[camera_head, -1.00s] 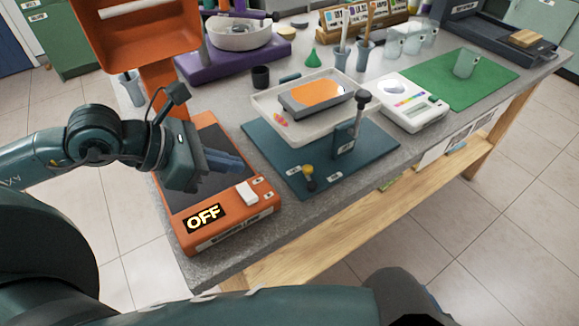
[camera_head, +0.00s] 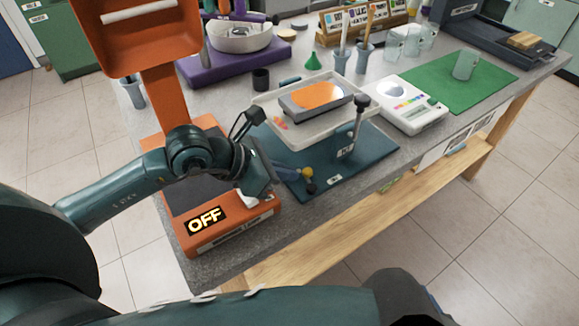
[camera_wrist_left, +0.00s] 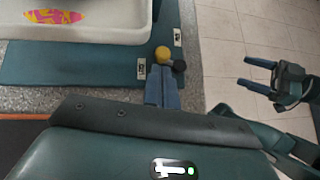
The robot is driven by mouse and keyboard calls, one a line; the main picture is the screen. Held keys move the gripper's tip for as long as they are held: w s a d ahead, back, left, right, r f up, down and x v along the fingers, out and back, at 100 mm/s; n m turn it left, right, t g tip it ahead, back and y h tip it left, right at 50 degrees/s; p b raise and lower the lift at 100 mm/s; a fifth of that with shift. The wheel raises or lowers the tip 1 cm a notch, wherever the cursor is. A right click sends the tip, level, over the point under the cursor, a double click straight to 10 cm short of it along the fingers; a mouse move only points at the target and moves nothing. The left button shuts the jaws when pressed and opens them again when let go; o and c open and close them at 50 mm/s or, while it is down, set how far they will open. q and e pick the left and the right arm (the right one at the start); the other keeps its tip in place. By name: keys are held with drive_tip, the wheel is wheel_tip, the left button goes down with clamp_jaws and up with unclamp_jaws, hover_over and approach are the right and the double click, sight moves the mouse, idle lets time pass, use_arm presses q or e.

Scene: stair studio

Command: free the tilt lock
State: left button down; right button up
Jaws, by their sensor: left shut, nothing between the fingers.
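A small yellow knob (camera_head: 307,171) and a black ball (camera_head: 311,187) stand close together at the front edge of a dark teal base plate (camera_head: 370,150). I cannot read which is marked as the tilt lock. My left gripper (camera_head: 298,173) is shut and empty, its blue fingertips at the yellow knob, touching or nearly so. In the left wrist view the fingers (camera_wrist_left: 161,80) point at the yellow knob (camera_wrist_left: 162,54), with the black ball (camera_wrist_left: 179,65) just right. A white tray (camera_head: 262,107) sits above the plate. My right gripper (camera_wrist_left: 260,74) is open and empty, over the floor.
An upright lever with a black knob (camera_head: 362,101) stands right of the tray. An orange device (camera_head: 230,225) reading OFF lies under my left wrist. A white scale (camera_head: 412,115) and a green mat (camera_head: 435,85) stand farther right. The table's front edge is close.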

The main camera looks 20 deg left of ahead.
use_arm(q)
drive_tip(key=shift+w+d+f, duration=0.1)
drive_tip(key=shift+w+d, duration=0.25)
drive_tip(key=shift+d, duration=0.05)
use_arm(e)
drive_tip(key=shift+s+f, duration=0.1)
drive_tip(key=shift+f, duration=0.05)
use_arm(q)
drive_tip(key=shift+w+d+f+b, duration=0.1)
drive_tip(key=shift+w+f+b, duration=0.1)
drive_tip(key=shift+w+b, duration=0.7)
drive_tip(key=shift+b, duration=0.4)
drive_tip(key=shift+r, duration=0.15)
use_arm(e)
drive_tip(key=shift+d+f, duration=0.1)
use_arm(q)
drive_tip(key=shift+s, duration=0.1)
